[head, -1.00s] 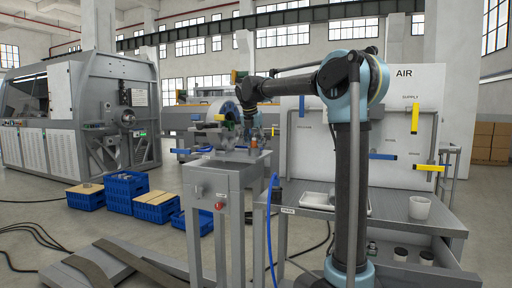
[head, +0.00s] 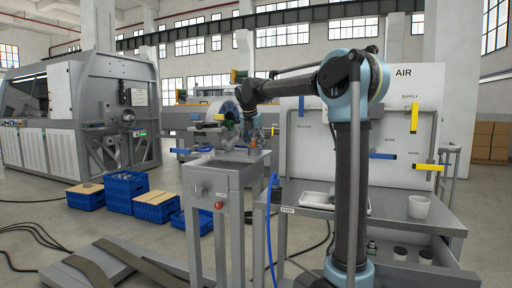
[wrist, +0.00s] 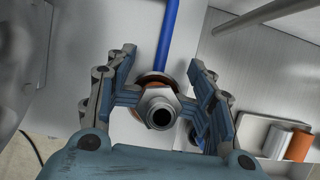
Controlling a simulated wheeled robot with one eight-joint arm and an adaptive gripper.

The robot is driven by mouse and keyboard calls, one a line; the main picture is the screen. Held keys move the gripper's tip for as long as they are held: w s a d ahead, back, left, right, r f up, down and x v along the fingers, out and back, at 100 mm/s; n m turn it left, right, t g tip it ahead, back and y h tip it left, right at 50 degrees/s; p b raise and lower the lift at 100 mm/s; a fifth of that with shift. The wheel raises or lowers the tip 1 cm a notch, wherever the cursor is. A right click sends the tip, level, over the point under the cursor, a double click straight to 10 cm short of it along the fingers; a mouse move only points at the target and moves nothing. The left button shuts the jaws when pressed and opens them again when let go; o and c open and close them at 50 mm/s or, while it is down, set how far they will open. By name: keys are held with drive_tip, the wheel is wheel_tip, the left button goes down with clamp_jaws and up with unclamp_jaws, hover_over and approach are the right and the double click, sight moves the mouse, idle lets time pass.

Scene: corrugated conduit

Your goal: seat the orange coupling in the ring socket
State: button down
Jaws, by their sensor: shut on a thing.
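My gripper (wrist: 158,98) has its two blue-grey fingers closed in from left and right on the orange coupling (wrist: 136,113). A metal hex fitting with a dark bore faces the wrist camera between the fingertips, and orange edges show around it. A dark, reddish-brown rim lies just behind the fitting; I cannot tell whether it belongs to the ring socket, or whether the coupling is seated. In the head view my gripper (head: 252,124) is low over the top of the grey stand (head: 225,172), with a small orange part (head: 254,143) just below it.
A blue hose (wrist: 166,40) runs behind the fitting. The AIR panel bench (head: 395,210) with a white cup (head: 419,207) stands right of the stand. Blue crates (head: 125,190) are left.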

drive_tip(key=c, duration=2.3)
unclamp_jaws()
drive_tip(key=shift+s+a+f, duration=0.1)
drive_tip(key=shift+s+f, duration=0.1)
drive_tip(key=shift+f, duration=0.35)
drive_tip(key=shift+s+a+f, duration=0.1)
drive_tip(key=shift+s+f, duration=0.05)
drive_tip(key=shift+f, duration=0.35)
drive_tip(key=shift+o, duration=0.2)
drive_tip(key=o, duration=2.3)
drive_tip(key=shift+r, duration=0.1)
drive_tip(key=shift+c, duration=0.2)
drive_tip(key=shift+w, duration=0.15)
drive_tip(key=shift+d+r, duration=0.1)
drive_tip(key=shift+r, duration=4.45)
